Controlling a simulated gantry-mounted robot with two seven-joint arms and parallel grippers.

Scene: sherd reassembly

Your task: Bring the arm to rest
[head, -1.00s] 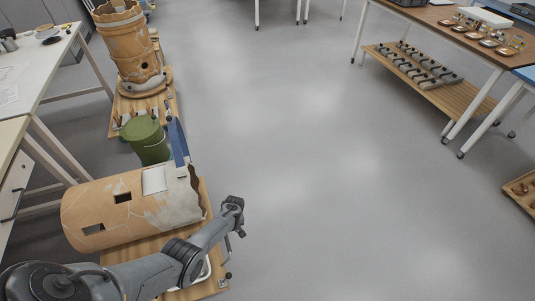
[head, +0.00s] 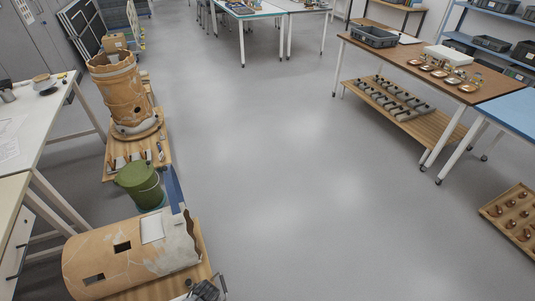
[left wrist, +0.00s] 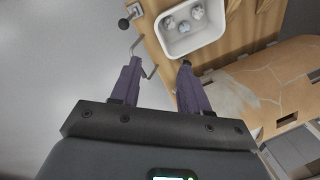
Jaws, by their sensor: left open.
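My left gripper (left wrist: 157,75) is open in the left wrist view. Its two dark purple fingers are apart with nothing held between them. They sit over the edge of a wooden board (left wrist: 150,10), with grey floor to the left. In the head view only a dark part of my left arm shows at the bottom edge, beside the board's right side; the fingers cannot be made out there. My right gripper is in neither view.
A large terracotta vessel (head: 95,262) with pale patches lies on the board. A white tray (left wrist: 189,47) with a few pale pieces and a bent metal rod (left wrist: 148,72) are near my fingers. A green bucket (head: 138,186) and upright vessel (head: 118,90) stand behind.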

